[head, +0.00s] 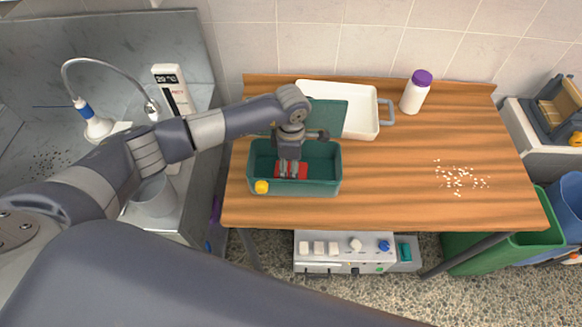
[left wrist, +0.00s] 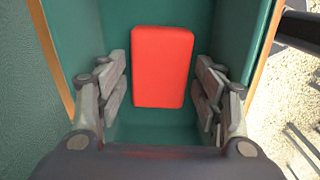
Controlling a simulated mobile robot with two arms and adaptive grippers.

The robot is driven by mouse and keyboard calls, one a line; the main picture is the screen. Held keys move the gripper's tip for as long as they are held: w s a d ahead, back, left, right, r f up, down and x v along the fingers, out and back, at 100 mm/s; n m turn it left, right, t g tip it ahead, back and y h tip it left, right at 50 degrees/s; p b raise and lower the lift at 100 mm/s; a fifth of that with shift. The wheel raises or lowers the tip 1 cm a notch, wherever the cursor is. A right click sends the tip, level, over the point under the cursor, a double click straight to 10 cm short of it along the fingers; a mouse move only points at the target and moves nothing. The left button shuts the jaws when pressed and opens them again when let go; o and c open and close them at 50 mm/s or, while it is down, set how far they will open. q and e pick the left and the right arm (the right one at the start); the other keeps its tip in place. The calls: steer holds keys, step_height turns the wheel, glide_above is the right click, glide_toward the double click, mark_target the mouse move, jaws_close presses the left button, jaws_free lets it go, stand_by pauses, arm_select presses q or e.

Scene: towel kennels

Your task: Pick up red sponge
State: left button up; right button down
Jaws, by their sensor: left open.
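The red sponge (head: 291,170) lies on the floor of a green bin on the wooden table. In the left wrist view the sponge (left wrist: 162,66) is a red block with rounded corners, lying between my fingers. My left gripper (head: 289,172) reaches down into the green bin (head: 325,187) from above. In the left wrist view the left gripper (left wrist: 162,95) is open, with one finger on each side of the sponge and a gap on both sides. My right gripper is not in view.
A white tray with a grey handle (head: 362,121) stands behind the bin. A bottle with a purple cap (head: 414,94) is at the back of the table. White crumbs (head: 460,178) lie on the right. A yellow object (head: 262,187) is at the bin's front left corner. The table's right half is mostly clear.

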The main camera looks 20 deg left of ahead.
arm_select(q)
steer(key=shift+f, duration=0.95)
steer(key=c, duration=0.5)
steer(key=shift+c, duration=0.2)
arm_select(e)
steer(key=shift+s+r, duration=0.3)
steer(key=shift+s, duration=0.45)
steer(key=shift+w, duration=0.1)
